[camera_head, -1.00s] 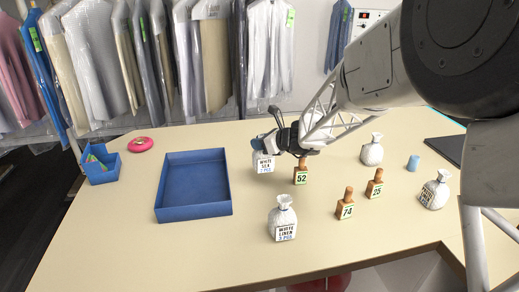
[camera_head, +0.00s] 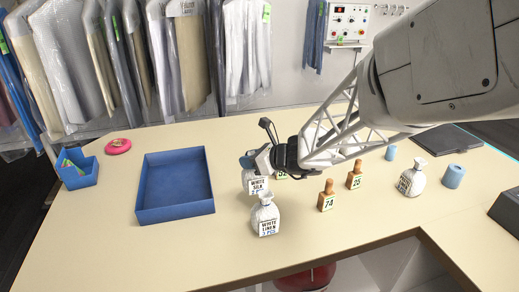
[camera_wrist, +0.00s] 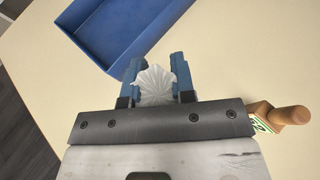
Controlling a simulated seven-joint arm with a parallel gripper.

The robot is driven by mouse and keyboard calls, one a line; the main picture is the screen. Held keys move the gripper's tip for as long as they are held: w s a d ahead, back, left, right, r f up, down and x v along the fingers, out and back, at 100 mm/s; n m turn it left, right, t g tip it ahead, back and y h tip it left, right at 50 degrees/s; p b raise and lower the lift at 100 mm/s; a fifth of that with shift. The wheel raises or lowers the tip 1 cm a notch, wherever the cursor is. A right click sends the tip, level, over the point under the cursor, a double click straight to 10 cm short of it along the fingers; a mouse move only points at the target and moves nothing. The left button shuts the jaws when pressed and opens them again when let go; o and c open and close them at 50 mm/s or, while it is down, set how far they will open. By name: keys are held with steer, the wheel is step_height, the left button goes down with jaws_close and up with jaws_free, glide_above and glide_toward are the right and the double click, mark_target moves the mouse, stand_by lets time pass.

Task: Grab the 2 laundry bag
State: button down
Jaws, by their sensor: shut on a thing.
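In the head view, a white bag labelled "WHITE SILK" (camera_head: 257,185) is at the middle of the table, right of the blue tray. My gripper (camera_head: 257,160) is shut on its top from the right. In the wrist view, the bag's gathered white top (camera_wrist: 155,84) sits between the blue fingertips of my gripper (camera_wrist: 155,78). I cannot tell whether its base touches the table. A second white bag, "WHITE LINEN" (camera_head: 265,216), stands upright just in front of it. A third white bag (camera_head: 412,179) stands at the right. The piece counts are too small to read surely.
The blue tray (camera_head: 141,212) looks empty. Wooden markers 74 (camera_head: 327,197) and 25 (camera_head: 355,176) stand to the right; another marker (camera_head: 282,176) is partly hidden by my gripper. Blue cylinders (camera_head: 453,176) and a small blue box (camera_head: 78,178) are also there. Table is clear at front left.

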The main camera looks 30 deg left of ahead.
steer(key=shift+s+d+r, duration=0.1)
steer(key=shift+s+d, duration=0.5)
